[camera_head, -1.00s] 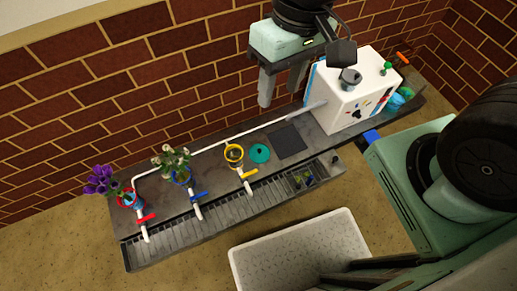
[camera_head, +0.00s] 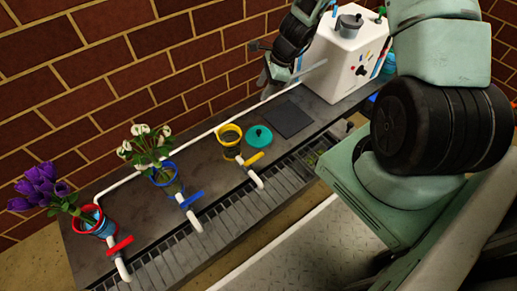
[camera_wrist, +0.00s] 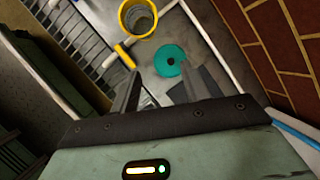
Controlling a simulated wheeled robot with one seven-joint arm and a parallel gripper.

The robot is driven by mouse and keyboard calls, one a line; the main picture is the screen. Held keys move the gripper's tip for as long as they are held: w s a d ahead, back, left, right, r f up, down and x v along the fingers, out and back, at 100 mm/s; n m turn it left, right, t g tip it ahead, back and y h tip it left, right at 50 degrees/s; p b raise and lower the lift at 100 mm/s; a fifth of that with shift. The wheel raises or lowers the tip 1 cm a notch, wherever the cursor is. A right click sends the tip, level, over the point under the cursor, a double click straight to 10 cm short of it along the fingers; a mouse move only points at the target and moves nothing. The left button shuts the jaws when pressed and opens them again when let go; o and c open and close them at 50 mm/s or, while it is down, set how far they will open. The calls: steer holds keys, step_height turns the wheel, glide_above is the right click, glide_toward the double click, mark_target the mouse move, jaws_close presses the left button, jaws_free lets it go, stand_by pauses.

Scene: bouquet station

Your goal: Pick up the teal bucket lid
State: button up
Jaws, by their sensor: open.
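The teal bucket lid (camera_head: 259,137) is a round disc with a small dark knob. It lies flat on the grey counter, just right of the yellow-rimmed bucket (camera_head: 230,138). My gripper (camera_head: 268,78) is above the back of the counter, up and slightly right of the lid, partly hidden by its own wrist. In the wrist view the lid (camera_wrist: 169,61) shows ahead of the gap between the open fingers (camera_wrist: 160,80), apart from them. The yellow bucket (camera_wrist: 138,18) is beyond it there. Nothing is held.
A dark square pad (camera_head: 290,119) lies right of the lid. A white pipe (camera_head: 204,134) runs along the back near the brick wall. Yellow (camera_head: 253,158), blue (camera_head: 192,199) and red (camera_head: 119,244) taps line the front. A white machine (camera_head: 346,55) stands at the right.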

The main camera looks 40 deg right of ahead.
steer(key=s+d+f+m+b, duration=0.1)
steer(key=d+f+m+b, duration=0.25)
steer(key=d+f, duration=0.45)
steer(key=b, duration=0.6)
glide_above(259, 131)
steer(key=s+d, duration=0.2)
steer(key=f, duration=1.1)
steer(key=shift+w+d+f, duration=0.1)
steer(key=shift+w+f, duration=0.1)
steer(key=shift+f, duration=0.05)
steer(key=shift+h, duration=0.3)
steer(key=b+x, duration=0.5)
steer(key=x, duration=0.1)
steer(key=shift+r, duration=0.1)
jaws_close()
